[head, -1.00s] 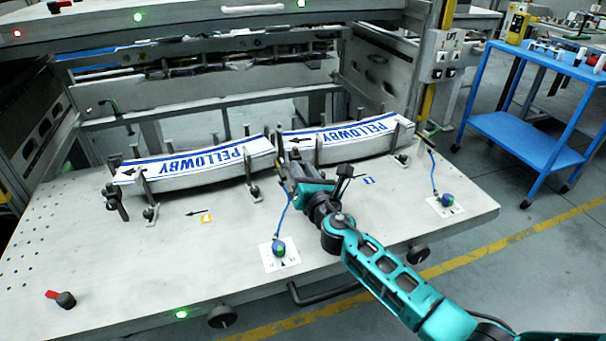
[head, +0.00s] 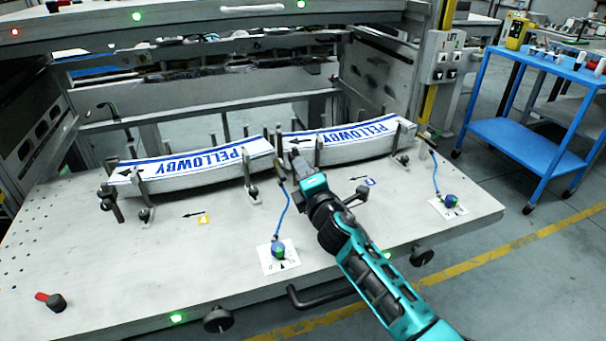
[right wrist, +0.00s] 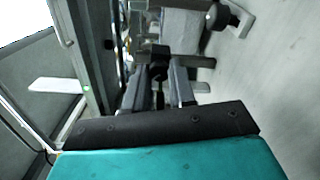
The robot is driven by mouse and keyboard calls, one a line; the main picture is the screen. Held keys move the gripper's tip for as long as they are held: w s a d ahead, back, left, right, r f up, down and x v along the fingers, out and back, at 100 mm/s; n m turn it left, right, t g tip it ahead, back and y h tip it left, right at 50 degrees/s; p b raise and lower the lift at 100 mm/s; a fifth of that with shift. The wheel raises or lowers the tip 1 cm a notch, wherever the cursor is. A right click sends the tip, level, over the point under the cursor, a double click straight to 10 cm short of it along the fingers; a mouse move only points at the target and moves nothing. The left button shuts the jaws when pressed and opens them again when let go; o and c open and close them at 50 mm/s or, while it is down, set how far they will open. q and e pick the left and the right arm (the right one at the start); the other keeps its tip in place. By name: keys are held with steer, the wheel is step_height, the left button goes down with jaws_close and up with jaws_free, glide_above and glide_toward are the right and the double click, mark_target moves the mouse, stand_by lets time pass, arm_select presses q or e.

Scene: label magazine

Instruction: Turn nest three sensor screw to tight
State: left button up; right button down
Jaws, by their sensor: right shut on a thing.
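Two curved stacks of white labels printed PELLOWBY lie in nests on the grey table, a left stack (head: 195,169) and a right stack (head: 345,138). My right gripper (head: 294,158) is at the gap between them, by the left end of the right stack. It is shut on a small dark part (right wrist: 158,70), seen between its fingers in the right wrist view; I cannot tell for certain that this is the sensor screw. My left gripper is not in view.
Upright posts and clamps stand around the nests. A blue cart (head: 515,141) stands to the right. The table's front left is mostly clear. A machine frame rises behind.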

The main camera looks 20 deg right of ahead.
steer(key=m, duration=0.4)
steer(key=shift+m, duration=0.9)
steer(key=c, duration=1.2)
jaws_free()
steer(key=shift+s, duration=0.1)
